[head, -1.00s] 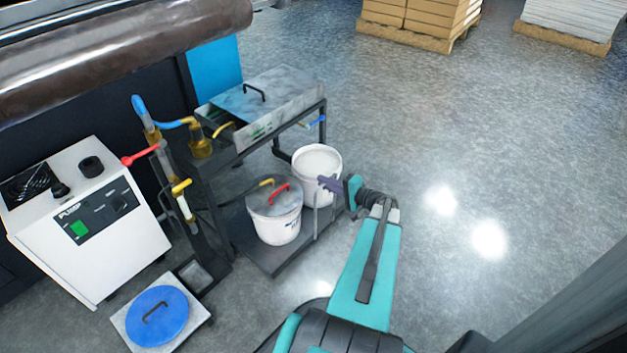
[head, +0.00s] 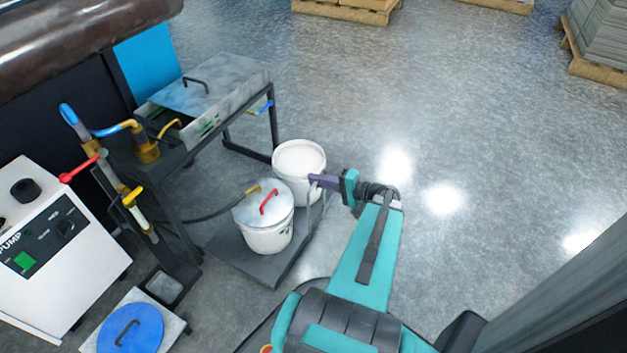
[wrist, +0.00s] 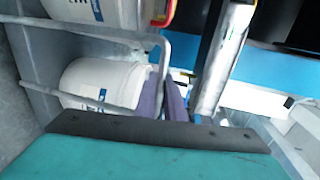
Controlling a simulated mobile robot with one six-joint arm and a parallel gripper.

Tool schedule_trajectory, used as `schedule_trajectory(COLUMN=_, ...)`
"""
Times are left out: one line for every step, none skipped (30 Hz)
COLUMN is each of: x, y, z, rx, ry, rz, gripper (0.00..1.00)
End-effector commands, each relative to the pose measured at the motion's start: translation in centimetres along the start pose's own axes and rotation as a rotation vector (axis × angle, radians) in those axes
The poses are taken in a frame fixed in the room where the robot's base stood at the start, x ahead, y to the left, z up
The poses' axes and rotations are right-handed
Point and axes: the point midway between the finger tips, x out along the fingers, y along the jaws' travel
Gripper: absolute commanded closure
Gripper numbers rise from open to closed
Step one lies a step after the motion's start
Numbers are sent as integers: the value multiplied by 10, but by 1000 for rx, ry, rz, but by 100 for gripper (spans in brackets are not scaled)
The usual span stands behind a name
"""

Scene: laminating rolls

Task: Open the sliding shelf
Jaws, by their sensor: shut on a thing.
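The sliding shelf (head: 277,266) is a low grey platform under the metal table, drawn partly out to the right. A thin, pale bar handle (head: 309,208) stands at the shelf's outer edge. My gripper (head: 314,181) is at the top of this handle, its purple fingers shut on it. In the wrist view my gripper (wrist: 164,98) closes on the pale handle (wrist: 166,52), with both buckets beyond. The fingers hide the gripped part.
The metal table (head: 180,150) with a covered tray (head: 205,85) stands over the shelf's inner side. A white pump box (head: 60,260) and a blue-lidded container (head: 132,328) are at the left. Open floor lies to the right, with pallets (head: 345,12) far back.

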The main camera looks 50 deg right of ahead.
Motion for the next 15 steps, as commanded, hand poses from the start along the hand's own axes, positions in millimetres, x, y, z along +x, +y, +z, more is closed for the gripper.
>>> schedule_trajectory(x=0, y=-2, z=-4, rx=-1, ry=13, rz=-2, gripper=100)
schedule_trajectory(x=0, y=-2, z=-4, rx=-1, ry=12, rz=-2, gripper=100)
schedule_trajectory(x=1, y=-2, z=-3, rx=-2, ry=10, rz=-2, gripper=100)
schedule_trajectory(x=2, y=-2, z=-2, rx=-2, ry=8, rz=-2, gripper=100)
schedule_trajectory(x=3, y=-2, z=-2, rx=-2, ry=7, rz=-2, gripper=100)
schedule_trajectory(x=3, y=-2, z=-1, rx=-2, ry=5, rz=-2, gripper=100)
schedule_trajectory(x=4, y=-2, z=0, rx=-3, ry=4, rz=-2, gripper=100)
schedule_trajectory(x=4, y=-2, z=0, rx=-3, ry=3, rz=-2, gripper=100)
schedule_trajectory(x=5, y=-2, z=1, rx=-3, ry=2, rz=-2, gripper=100)
schedule_trajectory(x=6, y=-3, z=1, rx=-3, ry=1, rz=-2, gripper=100)
schedule_trajectory(x=6, y=-3, z=2, rx=-3, ry=0, rz=-2, gripper=89)
schedule_trajectory(x=7, y=-3, z=2, rx=-3, ry=-1, rz=-2, gripper=82)
schedule_trajectory(x=7, y=-3, z=3, rx=-3, ry=-2, rz=-2, gripper=77)
schedule_trajectory(x=8, y=-3, z=4, rx=-4, ry=-4, rz=-2, gripper=72)
schedule_trajectory(x=8, y=-3, z=4, rx=-4, ry=-6, rz=-2, gripper=72)
